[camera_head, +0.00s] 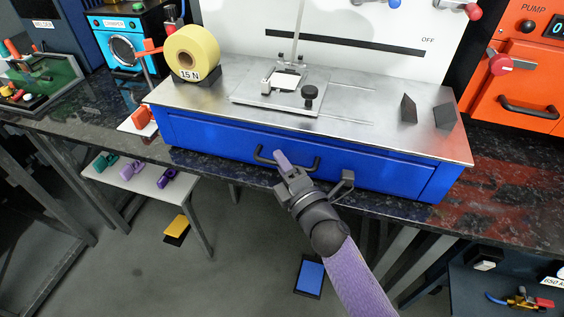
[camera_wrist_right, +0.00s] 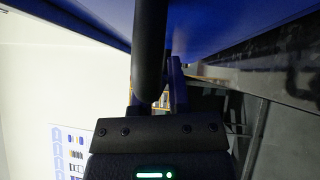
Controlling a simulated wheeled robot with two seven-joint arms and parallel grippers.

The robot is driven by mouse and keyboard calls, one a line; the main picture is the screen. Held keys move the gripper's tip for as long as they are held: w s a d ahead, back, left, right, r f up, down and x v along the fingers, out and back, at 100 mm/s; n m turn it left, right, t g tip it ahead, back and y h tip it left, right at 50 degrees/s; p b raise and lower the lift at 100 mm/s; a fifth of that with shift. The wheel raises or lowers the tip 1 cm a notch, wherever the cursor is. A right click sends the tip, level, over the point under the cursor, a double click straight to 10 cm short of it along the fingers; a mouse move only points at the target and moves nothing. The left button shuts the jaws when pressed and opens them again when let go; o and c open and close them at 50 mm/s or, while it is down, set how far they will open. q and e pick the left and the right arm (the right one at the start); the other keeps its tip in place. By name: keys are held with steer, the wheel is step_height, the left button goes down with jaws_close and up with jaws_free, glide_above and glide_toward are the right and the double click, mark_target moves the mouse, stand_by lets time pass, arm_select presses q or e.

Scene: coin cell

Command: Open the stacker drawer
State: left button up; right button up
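The blue drawer (camera_head: 390,172) forms the front of the steel-topped stacker (camera_head: 215,92), and its front sits flush in the housing. Its black bar handle (camera_head: 306,168) runs along the front and shows close up in the right wrist view (camera_wrist_right: 150,45). The exact contact is partly hidden behind the bar. My left gripper is not in view.
A yellow tape roll (camera_head: 192,53) and a small press plate (camera_head: 250,98) stand on the stacker. The orange pump (camera_head: 520,75) is at right. A low side table (camera_head: 145,188) with coloured clips is at lower left. The floor before the drawer is mostly clear.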

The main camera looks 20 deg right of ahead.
jaws_close()
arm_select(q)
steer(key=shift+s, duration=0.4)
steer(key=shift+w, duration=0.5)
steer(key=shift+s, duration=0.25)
